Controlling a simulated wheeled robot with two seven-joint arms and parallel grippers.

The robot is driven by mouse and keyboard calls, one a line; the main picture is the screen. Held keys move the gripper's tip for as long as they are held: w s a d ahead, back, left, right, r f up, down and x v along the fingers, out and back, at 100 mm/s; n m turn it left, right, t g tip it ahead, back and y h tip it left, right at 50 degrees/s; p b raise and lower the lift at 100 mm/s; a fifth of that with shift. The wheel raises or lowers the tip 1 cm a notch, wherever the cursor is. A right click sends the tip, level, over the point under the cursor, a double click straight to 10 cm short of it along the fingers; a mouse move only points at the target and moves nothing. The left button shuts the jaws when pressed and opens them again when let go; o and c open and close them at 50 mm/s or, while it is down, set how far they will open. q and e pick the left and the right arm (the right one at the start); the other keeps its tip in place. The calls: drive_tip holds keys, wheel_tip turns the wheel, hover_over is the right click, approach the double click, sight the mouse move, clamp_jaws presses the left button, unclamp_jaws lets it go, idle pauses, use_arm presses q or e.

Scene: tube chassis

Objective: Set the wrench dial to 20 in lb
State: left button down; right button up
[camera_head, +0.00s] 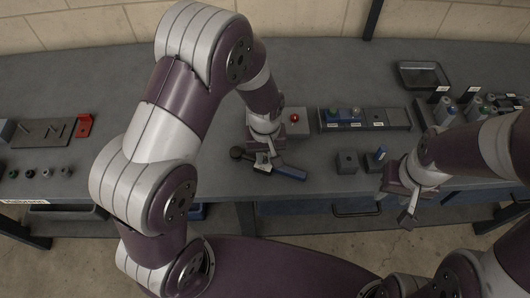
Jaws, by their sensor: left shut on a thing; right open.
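The wrench (291,173) lies at the front middle of the bench, with a blue grip to the right and a dark round head to the left. My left gripper (263,161) points down over its middle and is shut on it. The gripper hides part of the wrench, and the dial setting is too small to read. My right gripper (405,204) is open and empty at the bench's front edge, to the right of the wrench and apart from it.
A red button (294,118) on a grey box stands behind the wrench. A tray with coloured pieces (364,120) is to its right. Two small dark blocks (347,162) stand between the grippers. A red bracket (84,126) is at left. An empty black tray (422,75) lies at the back right.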

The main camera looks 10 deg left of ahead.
sight(265, 158)
use_arm(q)
drive_tip(key=shift+m+p, duration=0.3)
drive_tip(key=shift+m, duration=0.7)
idle(0.4)
drive_tip(key=c, duration=1.1)
unclamp_jaws()
wheel_tip(265, 158, up, 13)
drive_tip(key=shift+f, duration=0.1)
